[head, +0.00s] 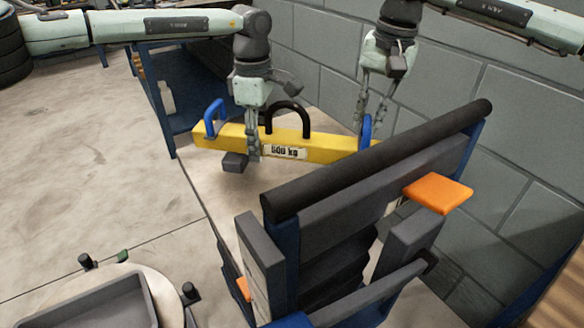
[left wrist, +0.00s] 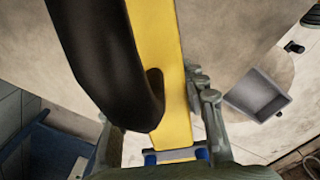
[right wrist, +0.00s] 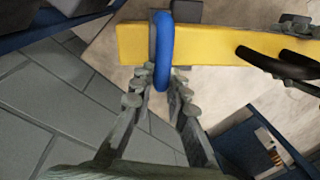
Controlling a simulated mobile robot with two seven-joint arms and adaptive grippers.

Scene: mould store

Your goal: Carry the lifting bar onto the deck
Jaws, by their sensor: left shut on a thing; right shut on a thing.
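The yellow lifting bar (head: 330,148), marked 500 kg, is held level beyond a dark frame. It has a black loop (head: 305,122) in its middle and blue handles near its left end (head: 209,120) and right end (head: 366,130). My left gripper (head: 253,150) is shut on the bar between the left handle and the loop; its fingers flank the yellow beam (left wrist: 160,60) in the left wrist view. My right gripper (head: 371,120) is shut at the right blue handle, which stands between its fingers in the right wrist view (right wrist: 162,45). I cannot tell which surface is the deck.
A blue and dark frame (head: 375,180) with a black padded top and an orange pad (head: 438,193) fills the foreground. A grey tray (head: 110,305) lies on a round top at lower left. A blue shelf (head: 205,95) and block wall stand behind.

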